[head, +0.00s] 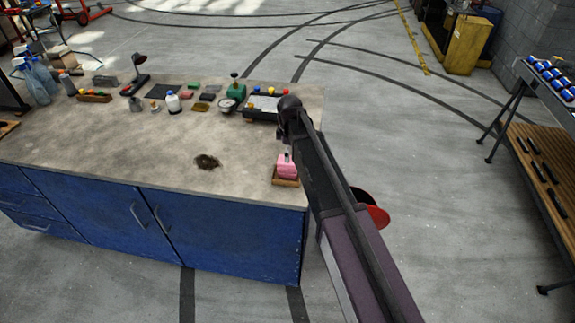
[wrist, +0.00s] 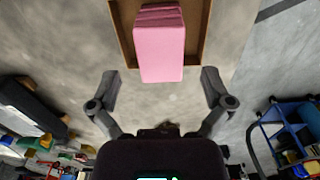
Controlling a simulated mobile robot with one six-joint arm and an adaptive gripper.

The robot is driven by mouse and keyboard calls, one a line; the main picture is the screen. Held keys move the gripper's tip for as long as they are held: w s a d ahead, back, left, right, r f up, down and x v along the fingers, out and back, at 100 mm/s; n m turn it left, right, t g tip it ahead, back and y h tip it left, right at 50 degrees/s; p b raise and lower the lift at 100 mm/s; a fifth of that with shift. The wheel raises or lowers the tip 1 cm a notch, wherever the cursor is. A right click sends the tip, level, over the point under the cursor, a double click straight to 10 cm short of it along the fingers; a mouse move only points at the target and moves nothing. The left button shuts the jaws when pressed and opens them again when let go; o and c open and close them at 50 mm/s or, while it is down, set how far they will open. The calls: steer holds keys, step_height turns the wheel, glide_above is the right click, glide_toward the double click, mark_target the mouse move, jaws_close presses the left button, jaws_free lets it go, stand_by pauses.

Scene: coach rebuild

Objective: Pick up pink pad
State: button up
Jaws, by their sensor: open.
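The pink pad (head: 286,168) sits in a small shallow wooden tray (head: 285,182) near the front right corner of the workbench. It looks like a stack of pink pads. In the wrist view the pink pad (wrist: 160,45) lies ahead of the fingers, inside the tray (wrist: 117,35). My gripper (wrist: 159,85) is open, with one finger on each side and nothing between them. The pad is beyond the fingertips and not gripped. In the head view my arm covers the bench's right edge, and the fingers cannot be made out clearly.
The workbench (head: 140,155) has blue cabinets below. A white bottle (head: 173,102), a green block and several small items stand along its back. A dark stain (head: 207,162) marks the bare middle. A stand with a wooden shelf (head: 545,160) is at the right; floor lies between.

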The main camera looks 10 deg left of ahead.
steer(key=shift+f+b, duration=1.55)
steer(key=shift+f, duration=0.25)
steer(key=shift+c, duration=0.2)
steer(key=c, duration=0.7)
